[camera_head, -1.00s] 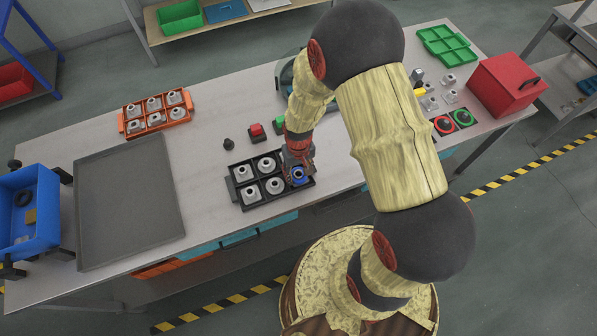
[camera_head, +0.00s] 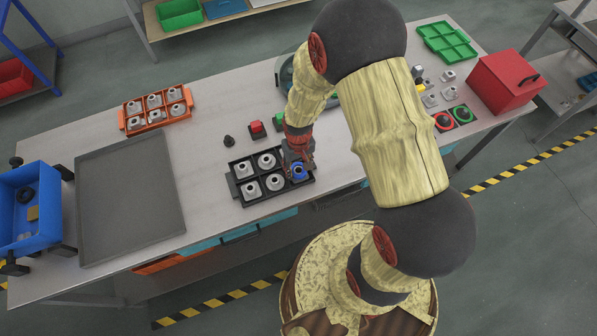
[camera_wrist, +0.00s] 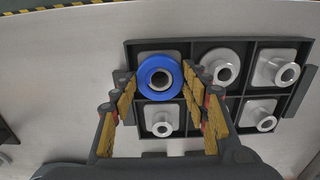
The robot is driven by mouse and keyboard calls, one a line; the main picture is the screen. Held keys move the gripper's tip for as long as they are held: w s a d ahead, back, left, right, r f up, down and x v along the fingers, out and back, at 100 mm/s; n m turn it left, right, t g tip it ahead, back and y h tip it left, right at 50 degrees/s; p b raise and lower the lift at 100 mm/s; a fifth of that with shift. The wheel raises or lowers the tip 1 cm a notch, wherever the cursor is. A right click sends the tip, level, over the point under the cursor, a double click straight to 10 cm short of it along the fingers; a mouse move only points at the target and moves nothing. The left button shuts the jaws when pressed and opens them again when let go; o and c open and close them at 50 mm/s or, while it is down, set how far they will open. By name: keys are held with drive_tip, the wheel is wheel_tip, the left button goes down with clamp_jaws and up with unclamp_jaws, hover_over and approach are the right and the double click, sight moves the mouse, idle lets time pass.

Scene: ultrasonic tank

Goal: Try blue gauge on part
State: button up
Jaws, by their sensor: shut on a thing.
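The blue gauge (camera_wrist: 146,87) is a thick ring, also seen in the head view (camera_head: 298,171). My gripper (camera_wrist: 160,92) has a finger on either side of the ring and is shut on it. The ring is over a grey metal part in a corner compartment of the black tray (camera_wrist: 233,101). The part's square base shows around the ring, and a grey round end shows in its hole. I cannot tell how far down the ring sits. Several similar parts with round bosses stand bare in the other compartments.
An orange tray of parts (camera_head: 125,121) stands at the back left. A grey mat (camera_head: 130,200) and a blue bin (camera_head: 42,228) are left. A red button box (camera_head: 256,129) is behind the black tray. A red box (camera_head: 507,82) stands right.

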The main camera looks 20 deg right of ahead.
drive_tip(key=shift+r+p, duration=1.5)
drive_tip(key=shift+r, duration=0.9)
wheel_tip(320, 180, up, 4)
drive_tip(key=p, duration=0.2)
drive_tip(key=shift+p, duration=0.3)
